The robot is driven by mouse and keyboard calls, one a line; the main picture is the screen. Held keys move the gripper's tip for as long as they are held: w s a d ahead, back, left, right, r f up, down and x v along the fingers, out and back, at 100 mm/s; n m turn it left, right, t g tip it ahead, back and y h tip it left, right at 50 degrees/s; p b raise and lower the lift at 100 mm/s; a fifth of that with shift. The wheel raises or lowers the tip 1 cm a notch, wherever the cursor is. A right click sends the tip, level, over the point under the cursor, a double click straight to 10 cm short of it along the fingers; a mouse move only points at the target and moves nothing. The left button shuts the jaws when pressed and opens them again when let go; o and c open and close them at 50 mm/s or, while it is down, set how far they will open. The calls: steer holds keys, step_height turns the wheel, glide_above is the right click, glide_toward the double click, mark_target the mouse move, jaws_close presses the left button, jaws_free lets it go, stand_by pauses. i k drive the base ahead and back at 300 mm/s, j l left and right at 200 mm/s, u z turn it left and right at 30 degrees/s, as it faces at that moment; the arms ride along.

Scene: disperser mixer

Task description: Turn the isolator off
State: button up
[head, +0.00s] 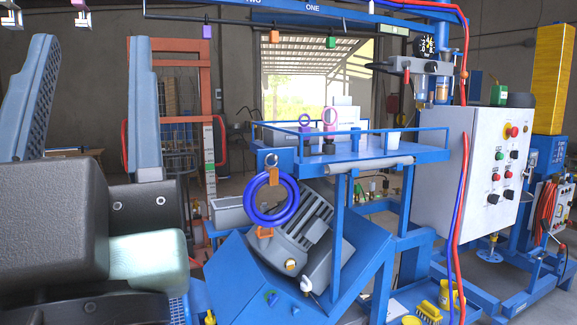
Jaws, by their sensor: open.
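A light grey control box (455,165) stands at the right on a blue frame. On the upper part of its front is a red knob on a yellow base (512,131), which looks like an isolator switch or an emergency stop; I cannot tell which, nor its setting. Several green, red and black controls sit below it. My gripper (90,70) fills the left side, close to the camera. Its two blue-grey fingers point up and stand wide apart with nothing between them. It is far to the left of the box and touches nothing visible.
A blue machine frame with a grey motor (308,235) and a blue ring (270,196) stands between my gripper and the box. A blue railed shelf (400,156) holds small items. Red and blue hoses (459,200) hang before the box's left part. A yellow brush (428,311) lies low.

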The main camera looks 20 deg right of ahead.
mark_target(493, 198)
steer(key=i+z, duration=0.3)
steer(key=i+j+z, duration=0.1)
steer(key=z, duration=0.2)
steer(key=i+z, duration=0.1)
steer(key=z, duration=1.3)
